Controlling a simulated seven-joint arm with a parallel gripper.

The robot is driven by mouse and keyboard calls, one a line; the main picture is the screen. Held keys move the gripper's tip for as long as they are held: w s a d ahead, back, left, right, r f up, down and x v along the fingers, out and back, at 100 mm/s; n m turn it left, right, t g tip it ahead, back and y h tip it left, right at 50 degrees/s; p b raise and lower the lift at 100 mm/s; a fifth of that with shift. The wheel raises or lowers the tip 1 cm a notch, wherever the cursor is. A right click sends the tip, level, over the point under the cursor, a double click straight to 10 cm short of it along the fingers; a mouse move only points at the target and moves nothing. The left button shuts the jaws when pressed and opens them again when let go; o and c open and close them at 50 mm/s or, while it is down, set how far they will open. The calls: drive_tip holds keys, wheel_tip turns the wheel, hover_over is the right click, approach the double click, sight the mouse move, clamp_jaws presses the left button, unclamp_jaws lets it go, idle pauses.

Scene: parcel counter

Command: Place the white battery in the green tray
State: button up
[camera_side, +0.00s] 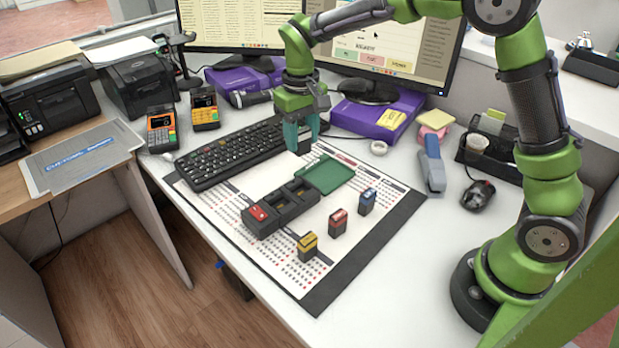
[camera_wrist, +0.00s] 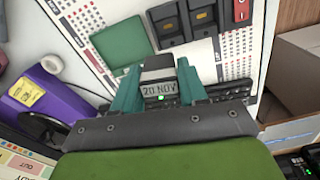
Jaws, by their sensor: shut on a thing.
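My gripper (camera_side: 302,137) has teal fingers, one on each side of a small dark block with a pale face. They are shut on this block, which I take to be the white battery (camera_wrist: 158,74); a "20 NOV" label and a small green light show at its near end. In the side view the fingers mostly hide it, above the right end of the keyboard. The green tray (camera_side: 327,174) lies flat and empty on the mat, to the right of and below my gripper in the picture. The tray also shows in the wrist view (camera_wrist: 122,45), ahead and left of the held block.
A black dock (camera_side: 280,210) with a red piece in its left end stands beside the tray. Yellow (camera_side: 307,247), red (camera_side: 338,222) and blue (camera_side: 367,201) batteries stand on the mat. The keyboard (camera_side: 235,153), monitor and purple boxes lie behind. A stapler (camera_side: 432,165) is at right.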

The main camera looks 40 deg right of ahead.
drive_tip(key=d+f, duration=0.1)
drive_tip(key=d, duration=0.7)
drive_tip(key=n, duration=0.2)
hover_over(328, 176)
wheel_tip(328, 176, down, 10)
drive_tip(key=shift+f, duration=0.2)
drive_tip(key=o, duration=1.1)
drive_tip(key=shift+f, duration=0.15)
